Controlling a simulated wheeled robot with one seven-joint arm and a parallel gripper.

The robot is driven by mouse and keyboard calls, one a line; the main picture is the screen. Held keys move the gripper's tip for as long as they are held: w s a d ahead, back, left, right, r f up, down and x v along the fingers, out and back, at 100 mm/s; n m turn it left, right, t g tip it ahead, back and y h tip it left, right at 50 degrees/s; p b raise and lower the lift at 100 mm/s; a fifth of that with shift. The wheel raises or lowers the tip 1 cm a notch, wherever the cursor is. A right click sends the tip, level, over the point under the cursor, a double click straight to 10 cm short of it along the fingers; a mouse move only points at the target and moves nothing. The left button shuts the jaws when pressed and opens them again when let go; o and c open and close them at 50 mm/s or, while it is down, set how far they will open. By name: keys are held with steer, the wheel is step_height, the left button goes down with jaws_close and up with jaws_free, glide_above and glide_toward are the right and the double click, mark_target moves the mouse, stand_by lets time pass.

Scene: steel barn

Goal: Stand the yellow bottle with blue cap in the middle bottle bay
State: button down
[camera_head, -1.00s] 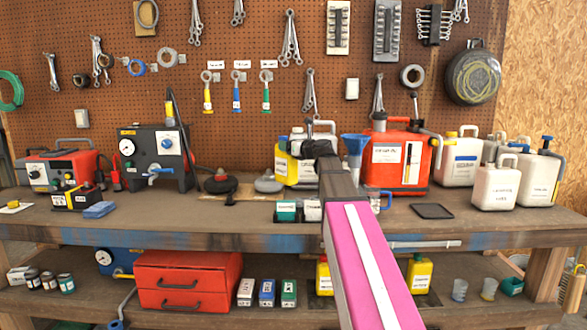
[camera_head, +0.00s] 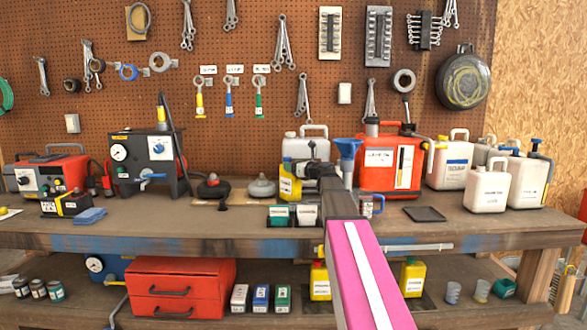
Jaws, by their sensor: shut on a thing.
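The yellow bottle with the blue cap (camera_head: 289,188) is upright at my gripper (camera_head: 309,172), above the back part of the workbench. My gripper is shut on it from the right; the gripper and wrist hide part of the bottle. I cannot tell whether its base touches the bench. On the lower shelf, two yellow bottles stand apart, a left one (camera_head: 320,281) and a right one (camera_head: 411,279), on a dark base. My pink arm hides the space between them, so I cannot see a middle bay clearly.
A white jug (camera_head: 292,147) stands behind the held bottle. A blue funnel (camera_head: 348,149) and red can (camera_head: 391,163) are to its right. Small teal and white boxes (camera_head: 279,216) stand in front. A red drawer chest (camera_head: 180,288) is on the lower shelf.

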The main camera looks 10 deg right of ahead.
steer(key=shift+f, duration=0.25)
steer(key=shift+c, duration=1.4)
jaws_free()
steer(key=v, duration=1.1)
steer(key=shift+s, duration=0.15)
steer(key=shift+o, duration=0.4)
steer(key=shift+s+d+r, duration=0.1)
steer(key=shift+s+d, duration=0.05)
steer(key=shift+d, duration=0.05)
steer(key=w+a+f+g+h, duration=0.1)
steer(key=w+a+g+h, duration=0.1)
steer(key=w+a, duration=0.4)
steer(key=shift+w+a+f+g+h, duration=0.3)
steer(key=shift+w+g, duration=0.6)
steer(key=shift+w, duration=1.05)
